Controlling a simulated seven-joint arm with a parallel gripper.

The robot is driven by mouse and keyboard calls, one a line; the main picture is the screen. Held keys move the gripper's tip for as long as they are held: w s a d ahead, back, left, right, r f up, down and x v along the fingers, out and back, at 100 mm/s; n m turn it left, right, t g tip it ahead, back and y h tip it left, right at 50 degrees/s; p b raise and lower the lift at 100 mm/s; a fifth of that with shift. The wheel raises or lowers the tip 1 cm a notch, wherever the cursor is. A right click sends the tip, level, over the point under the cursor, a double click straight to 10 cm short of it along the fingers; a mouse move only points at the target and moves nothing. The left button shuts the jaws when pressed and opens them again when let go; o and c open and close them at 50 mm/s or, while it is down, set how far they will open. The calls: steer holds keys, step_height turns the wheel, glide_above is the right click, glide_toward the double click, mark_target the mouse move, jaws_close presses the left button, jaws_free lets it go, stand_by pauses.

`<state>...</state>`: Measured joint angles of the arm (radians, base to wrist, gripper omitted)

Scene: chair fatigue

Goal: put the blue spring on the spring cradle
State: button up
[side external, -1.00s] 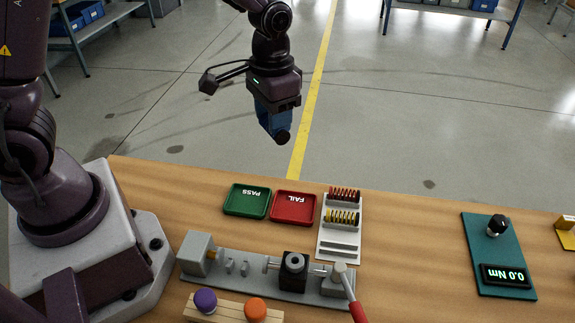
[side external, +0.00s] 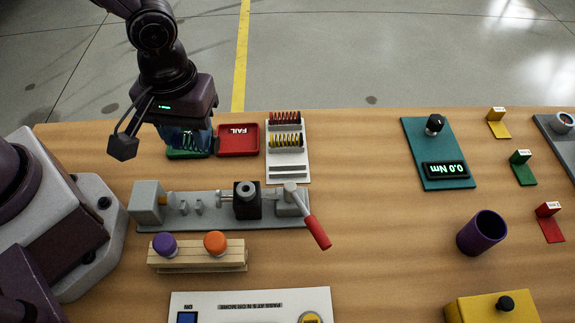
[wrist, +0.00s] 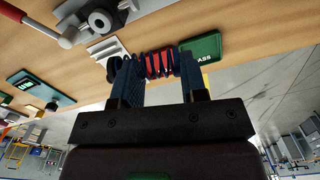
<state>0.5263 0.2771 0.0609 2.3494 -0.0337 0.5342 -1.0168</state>
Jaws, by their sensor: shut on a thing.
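My gripper (side external: 186,140) is over the green PASS tray, fingers pointing down. In the wrist view my gripper (wrist: 158,78) is shut on the blue spring (wrist: 153,54), a dark coil lying across between the two fingers; red shows through its coils. In the side view the fingers mostly hide the spring. The likely spring cradle is the pair of small grey posts (side external: 191,207) on the long grey fixture, between its left end block and its black block. Nothing lies on these posts. My gripper is behind and above them.
The green PASS tray (side external: 181,155) is partly hidden; the red FAIL tray (side external: 238,148) is beside it. A white rack (side external: 288,165) holds a red and a yellow spring. The fixture's red-handled lever (side external: 317,232) sticks out front right. A wooden block (side external: 198,262) carries purple and orange knobs.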

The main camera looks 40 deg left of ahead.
steer(key=shift+f+n, duration=0.1)
steer(key=shift+n, duration=1.1)
steer(key=shift+w, duration=0.1)
steer(key=w+d+f, duration=0.4)
steer(key=w, duration=0.3)
glide_above(281, 166)
steer(key=s, duration=0.1)
steer(key=f, duration=0.4)
steer(key=shift+a+f, duration=0.25)
steer(key=shift+f, duration=0.1)
steer(key=shift+w+d+f, duration=0.15)
steer(key=shift+w+f, duration=0.1)
steer(key=shift+f, duration=0.75)
steer(key=shift+w+d+f, duration=0.1)
steer(key=shift+w+f, duration=0.15)
steer(key=shift+f, duration=0.7)
steer(key=shift+f, duration=0.15)
steer(key=o, duration=0.9)
